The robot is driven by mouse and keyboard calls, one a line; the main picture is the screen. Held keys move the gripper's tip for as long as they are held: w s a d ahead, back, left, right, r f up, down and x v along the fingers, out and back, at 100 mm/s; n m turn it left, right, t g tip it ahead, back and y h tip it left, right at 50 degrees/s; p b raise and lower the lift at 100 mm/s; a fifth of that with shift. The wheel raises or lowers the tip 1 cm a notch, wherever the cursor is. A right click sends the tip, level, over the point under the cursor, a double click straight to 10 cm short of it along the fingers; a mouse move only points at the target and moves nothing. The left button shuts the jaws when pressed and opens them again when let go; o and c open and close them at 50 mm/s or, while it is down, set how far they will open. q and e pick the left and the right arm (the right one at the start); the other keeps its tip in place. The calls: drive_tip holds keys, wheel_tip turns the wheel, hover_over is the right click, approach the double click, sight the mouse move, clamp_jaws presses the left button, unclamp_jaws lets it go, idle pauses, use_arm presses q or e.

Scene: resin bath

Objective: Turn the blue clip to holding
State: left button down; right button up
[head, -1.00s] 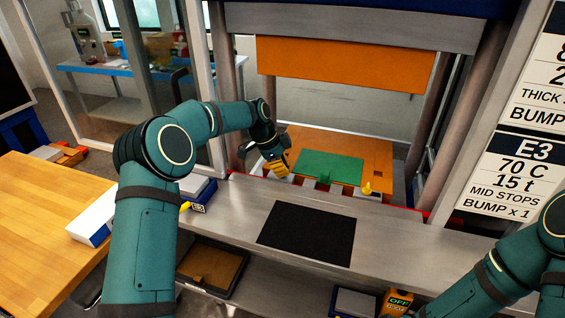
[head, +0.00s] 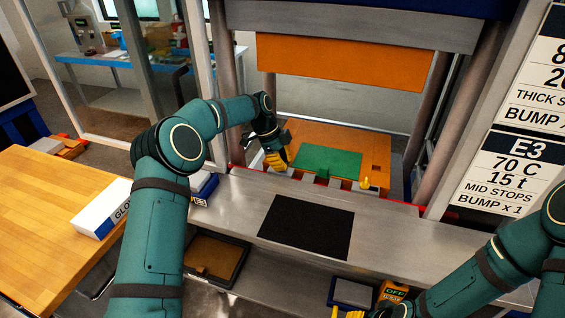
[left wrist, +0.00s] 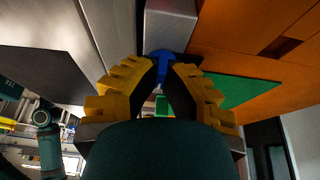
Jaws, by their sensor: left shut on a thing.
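The blue clip (left wrist: 162,65) shows in the left wrist view between my yellow-padded fingertips, at the end of a grey block. My left gripper (left wrist: 162,75) is shut on it. In the head view my left gripper (head: 277,160) is at the front left edge of the press's orange lower plate (head: 375,170), and it hides the blue clip there. Part of my right gripper (head: 346,313) shows at the bottom edge, mostly cut off, far from the clip.
A green sheet (head: 328,161) lies on the lower plate. A green clip (head: 322,176) and a yellow clip (head: 366,184) stand along its front edge. The orange upper plate (head: 345,60) hangs above with a wide gap. A black mat (head: 305,227) lies on the bare metal ledge.

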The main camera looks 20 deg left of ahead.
use_arm(q)
drive_tip(key=shift+s+f, duration=0.1)
drive_tip(key=shift+f, duration=0.15)
drive_tip(key=c, duration=1.1)
unclamp_jaws()
drive_tip(key=shift+r, duration=0.1)
drive_tip(key=shift+r, duration=0.1)
drive_tip(key=shift+a+r, duration=0.1)
drive_tip(key=shift+r, duration=0.15)
drive_tip(key=v, duration=0.6)
drive_tip(key=shift+a+r, duration=0.25)
drive_tip(key=shift+r, duration=0.05)
